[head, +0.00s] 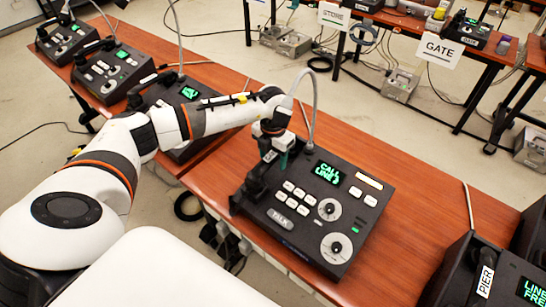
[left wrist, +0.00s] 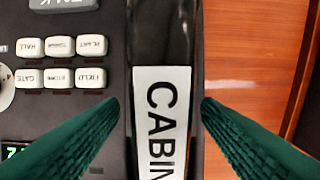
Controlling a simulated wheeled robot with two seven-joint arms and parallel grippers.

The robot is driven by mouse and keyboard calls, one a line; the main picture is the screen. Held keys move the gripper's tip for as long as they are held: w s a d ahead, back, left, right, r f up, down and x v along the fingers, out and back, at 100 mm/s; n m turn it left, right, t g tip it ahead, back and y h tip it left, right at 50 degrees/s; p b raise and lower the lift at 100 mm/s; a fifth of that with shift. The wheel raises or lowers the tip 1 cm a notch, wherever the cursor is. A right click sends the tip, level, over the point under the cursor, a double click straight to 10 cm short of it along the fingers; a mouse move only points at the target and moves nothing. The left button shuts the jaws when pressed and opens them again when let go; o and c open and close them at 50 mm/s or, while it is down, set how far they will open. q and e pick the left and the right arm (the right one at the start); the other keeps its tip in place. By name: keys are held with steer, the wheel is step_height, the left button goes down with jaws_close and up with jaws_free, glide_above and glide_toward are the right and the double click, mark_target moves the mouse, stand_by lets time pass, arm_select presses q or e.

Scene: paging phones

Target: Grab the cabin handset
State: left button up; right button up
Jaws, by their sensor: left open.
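The cabin handset (left wrist: 160,35) is a black bar with a white label reading CABIN in the left wrist view. In the head view the handset (head: 256,183) lies along the left side of a dark phone console (head: 300,232) whose screen reads CALL LINE. My left gripper (head: 274,152) is over the handset's far part. In the left wrist view its green fingers (left wrist: 160,106) are open, one on each side of the labelled part, with slim gaps visible. The fingers' depth relative to the handset is hard to tell. My right gripper is not in view.
The console's buttons (left wrist: 60,62) lie close beside one finger. A cable (head: 313,95) rises behind the console. The PIER phone (head: 485,280) stands at lower right, and other phones (head: 112,72) stand at upper left. Bare wooden table (head: 420,205) lies right of the console.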

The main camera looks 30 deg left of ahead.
mark_target(273, 154)
arm_select(q)
steer(key=shift+w+f, duration=0.1)
steer(key=shift+f, duration=0.85)
steer(key=c, duration=1.2)
step_height(273, 154, up, 9)
steer(key=shift+f+b, duration=0.1)
steer(key=shift+b, duration=0.95)
steer(key=shift+r, duration=0.65)
